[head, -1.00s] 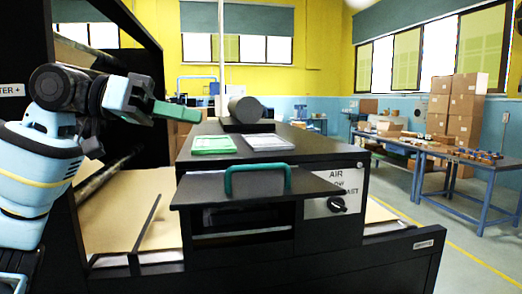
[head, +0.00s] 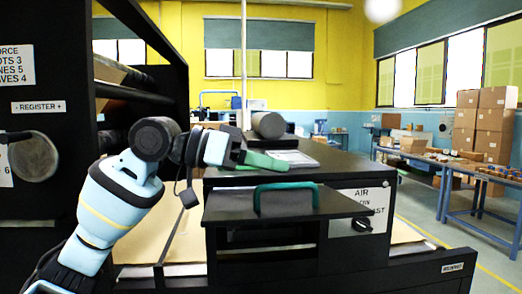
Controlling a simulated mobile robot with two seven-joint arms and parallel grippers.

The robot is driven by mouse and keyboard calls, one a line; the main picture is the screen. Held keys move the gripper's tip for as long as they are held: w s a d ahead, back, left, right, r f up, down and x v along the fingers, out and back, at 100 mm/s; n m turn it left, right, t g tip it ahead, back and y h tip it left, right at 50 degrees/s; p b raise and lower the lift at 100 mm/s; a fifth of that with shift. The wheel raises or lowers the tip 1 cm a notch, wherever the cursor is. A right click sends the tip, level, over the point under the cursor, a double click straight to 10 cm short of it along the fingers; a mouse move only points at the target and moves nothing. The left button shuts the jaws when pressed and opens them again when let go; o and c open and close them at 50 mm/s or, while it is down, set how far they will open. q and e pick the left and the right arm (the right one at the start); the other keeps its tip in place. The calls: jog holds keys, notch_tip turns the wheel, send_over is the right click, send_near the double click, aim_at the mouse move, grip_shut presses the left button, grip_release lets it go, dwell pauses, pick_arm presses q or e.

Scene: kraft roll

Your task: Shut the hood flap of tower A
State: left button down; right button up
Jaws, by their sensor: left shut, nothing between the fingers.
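The black hood flap (head: 232,207) with a teal bar handle (head: 287,188) stands out from the front of the black tower (head: 345,166). It is open, and a dark opening (head: 265,237) shows beneath it. No tower letter is readable. My left gripper (head: 280,163) has green fingers that are shut and empty. In the picture it is just above and behind the handle, over the tower top, apart from the handle as far as I can tell. My right gripper is not in view.
A dark roll (head: 268,125) and a white stack (head: 298,158) lie on the tower top. An AIR BLAST label with a knob (head: 362,223) is right of the flap. A tall black frame (head: 175,70) stands at left.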

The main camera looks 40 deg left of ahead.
pick_arm(q)
jog(key=shift+s+f, duration=0.15)
jog(key=shift+f, duration=0.4)
jog(key=shift+d, duration=0.1)
jog(key=shift+f, duration=0.1)
